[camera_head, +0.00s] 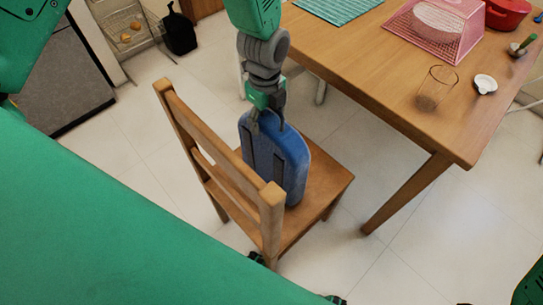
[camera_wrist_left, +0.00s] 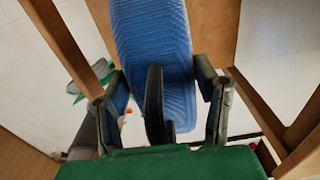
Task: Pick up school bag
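The school bag (camera_head: 291,165) is blue with dark straps and stands upright on the seat of a wooden chair (camera_head: 325,187). In the left wrist view the bag (camera_wrist_left: 150,35) fills the upper middle, with a dark strap (camera_wrist_left: 154,100) running down it. My left gripper (camera_head: 268,127) points down at the top of the bag. In the wrist view its two fingers (camera_wrist_left: 162,78) are spread, one on each side of the bag's upper part. I cannot tell whether they touch it. My right gripper is not in view.
The chair's backrest (camera_head: 215,150) stands left of the bag. A wooden table (camera_head: 385,85) at the right carries a teal mat (camera_head: 338,8), a pink mesh cover (camera_head: 432,28), a glass (camera_head: 432,90), a small white dish (camera_head: 485,84) and a red pot (camera_head: 507,13). Pale tiled floor (camera_head: 125,150) lies around.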

